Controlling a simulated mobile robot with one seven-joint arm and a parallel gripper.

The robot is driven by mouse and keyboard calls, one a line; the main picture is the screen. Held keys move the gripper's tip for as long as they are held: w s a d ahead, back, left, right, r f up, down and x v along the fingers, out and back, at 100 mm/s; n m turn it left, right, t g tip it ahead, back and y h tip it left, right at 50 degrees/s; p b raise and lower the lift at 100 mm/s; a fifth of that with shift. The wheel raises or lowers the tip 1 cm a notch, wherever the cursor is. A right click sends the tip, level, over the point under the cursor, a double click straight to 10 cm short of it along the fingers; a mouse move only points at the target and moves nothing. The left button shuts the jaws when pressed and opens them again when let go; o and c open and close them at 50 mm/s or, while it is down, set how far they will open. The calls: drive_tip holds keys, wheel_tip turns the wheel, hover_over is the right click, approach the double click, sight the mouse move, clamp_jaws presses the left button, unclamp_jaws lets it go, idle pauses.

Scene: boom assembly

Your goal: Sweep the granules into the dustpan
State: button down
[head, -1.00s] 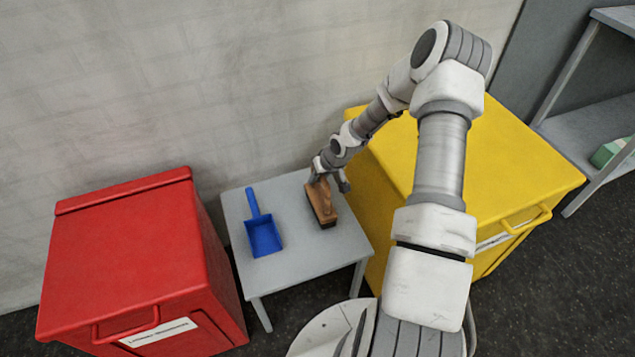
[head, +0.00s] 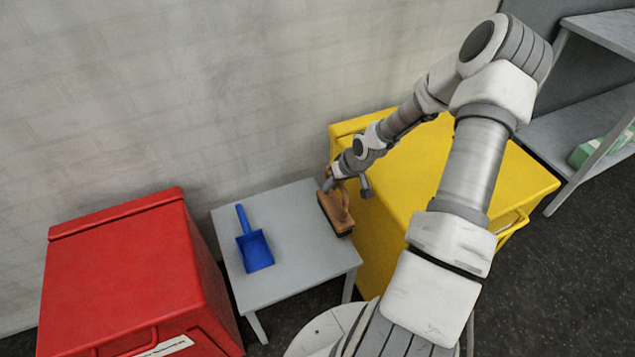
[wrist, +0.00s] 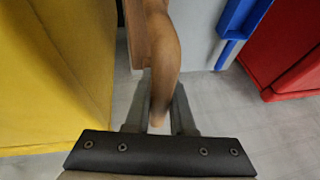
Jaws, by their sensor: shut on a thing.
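My gripper (head: 333,183) is shut on the handle of a brown brush (head: 334,214) at the right edge of the small grey table (head: 297,278). Its base is level with the tabletop edge or just above it; I cannot tell if it touches. In the wrist view the brush handle (wrist: 162,60) runs between my gripper's fingers (wrist: 158,112). The blue dustpan (head: 255,251) lies on the left part of the table, handle towards the wall, apart from the brush. It shows partly in the wrist view (wrist: 238,20). I can make out no granules.
A yellow bin (head: 440,180) stands close to the table's right side, near the brush. A red bin (head: 125,275) stands left of the table. A grey shelf (head: 585,115) is at the far right. The wall is behind. The tabletop between dustpan and brush looks clear.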

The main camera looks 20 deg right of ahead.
drive_tip(key=s+d+r+p, duration=0.2)
drive_tip(key=d+r+p, duration=0.3)
drive_tip(key=r+p, duration=0.6)
drive_tip(key=shift+r, duration=0.5)
idle(0.3)
